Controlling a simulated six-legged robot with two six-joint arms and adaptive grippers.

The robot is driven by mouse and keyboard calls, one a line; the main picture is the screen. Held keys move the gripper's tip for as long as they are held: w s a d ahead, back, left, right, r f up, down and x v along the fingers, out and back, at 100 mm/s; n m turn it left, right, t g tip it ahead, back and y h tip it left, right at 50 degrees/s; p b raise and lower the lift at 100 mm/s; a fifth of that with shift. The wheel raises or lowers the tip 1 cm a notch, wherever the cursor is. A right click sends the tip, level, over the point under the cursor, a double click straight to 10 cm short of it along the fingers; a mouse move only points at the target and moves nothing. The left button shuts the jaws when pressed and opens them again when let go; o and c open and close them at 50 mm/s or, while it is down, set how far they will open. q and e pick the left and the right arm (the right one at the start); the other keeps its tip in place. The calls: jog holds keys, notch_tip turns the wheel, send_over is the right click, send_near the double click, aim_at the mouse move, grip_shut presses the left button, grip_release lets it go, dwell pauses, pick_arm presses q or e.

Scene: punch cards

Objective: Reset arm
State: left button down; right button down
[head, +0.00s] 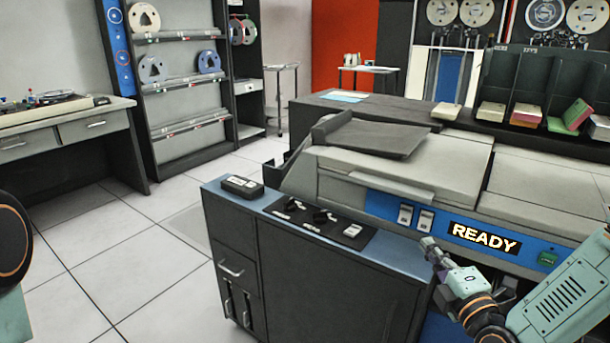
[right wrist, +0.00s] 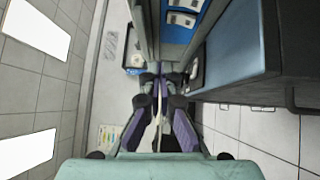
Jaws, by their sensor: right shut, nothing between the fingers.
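My right gripper (head: 430,246) is in front of the blue panel of the card machine (head: 385,165), left of and below its lit READY display (head: 483,237). Its fingers are together with nothing between them. In the right wrist view the gripper (right wrist: 158,80) points ahead with both fingertips close together. Whether it touches the panel is hard to tell. Only a rounded part of my left arm shows at the left edge of the head view; its gripper is out of sight.
A dark cabinet (head: 320,275) with a blue top stands before me, bearing a small black box (head: 242,187) and a switch panel (head: 320,222). Card stacks (head: 490,113) sit in bins at the back right. A desk (head: 70,125) stands far left. White floor tiles (head: 120,255) are clear.

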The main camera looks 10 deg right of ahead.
jog(key=s+a+f+m+g+y, duration=0.1)
jog(key=s+a+f+m+g, duration=0.35)
jog(key=f+m, duration=0.35)
jog(key=s+a+f+m+g+y, duration=0.1)
jog(key=s+a+f+m+g, duration=0.35)
jog(key=f+m, duration=0.35)
jog(key=s+a+f+g, duration=0.2)
jog(key=s+f+g, duration=0.1)
jog(key=s, duration=0.4)
jog(key=s+a+f+m+g, duration=0.1)
jog(key=s+f+g, duration=0.2)
jog(key=s, duration=0.4)
jog(key=s+a+f+m+g, duration=0.1)
jog(key=s+a+f+g, duration=0.1)
jog(key=s, duration=0.6)
jog(key=shift+a+f+g+h, duration=0.35)
jog(key=shift+f+g+h, duration=0.05)
jog(key=shift+g, duration=0.4)
jog(key=shift+s+d, duration=0.1)
jog(key=shift+d, duration=0.05)
